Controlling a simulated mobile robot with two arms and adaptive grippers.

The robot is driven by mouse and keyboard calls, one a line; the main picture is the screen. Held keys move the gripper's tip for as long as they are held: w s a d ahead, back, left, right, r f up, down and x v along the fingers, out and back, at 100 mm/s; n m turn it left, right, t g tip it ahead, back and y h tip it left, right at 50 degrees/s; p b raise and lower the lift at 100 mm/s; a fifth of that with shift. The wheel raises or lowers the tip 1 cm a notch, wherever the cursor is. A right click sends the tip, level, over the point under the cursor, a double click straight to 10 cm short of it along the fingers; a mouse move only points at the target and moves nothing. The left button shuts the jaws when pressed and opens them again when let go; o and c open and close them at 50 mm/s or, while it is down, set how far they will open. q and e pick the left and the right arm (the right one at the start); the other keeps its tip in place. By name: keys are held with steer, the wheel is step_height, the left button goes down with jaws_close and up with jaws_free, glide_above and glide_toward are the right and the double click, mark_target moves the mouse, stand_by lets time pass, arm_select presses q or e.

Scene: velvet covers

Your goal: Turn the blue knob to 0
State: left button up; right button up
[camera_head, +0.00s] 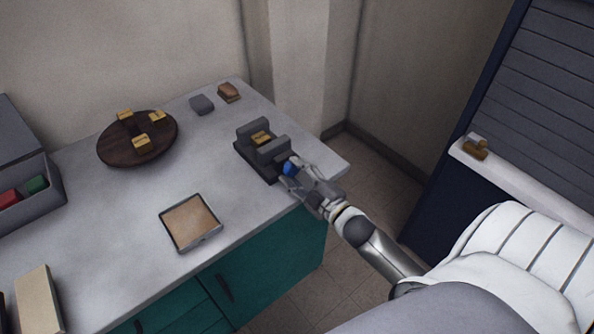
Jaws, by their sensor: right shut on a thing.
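The blue knob (288,168) sits at the right side of a dark grey device (262,172) on the counter. The device has two raised grey blocks with a small yellow piece (261,138) between them. My right gripper (291,176) is at the knob, its fingers shut on it and partly covering it. I cannot read any marking or the knob's setting. My left gripper does not show.
The grey counter (120,240) bears a round dark wooden board (112,152) with yellow pieces, a square tray (163,215), a grey block (202,104) and a brown block (228,92). A grey bin (50,200) holds red and green things. The counter's right edge is near the device.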

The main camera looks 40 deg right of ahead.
steer(key=n, duration=0.2)
steer(key=shift+n, duration=0.4)
steer(key=n, duration=0.2)
steer(key=shift+f+n, duration=0.1)
steer(key=shift+n, duration=0.3)
steer(key=n+b, duration=0.1)
steer(key=n, duration=0.4)
steer(key=shift+b, duration=0.3)
steer(key=shift+n, duration=0.3)
steer(key=o, duration=1)
steer(key=shift+o, duration=0.2)
steer(key=shift+a, duration=0.1)
steer(key=shift+f, duration=0.1)
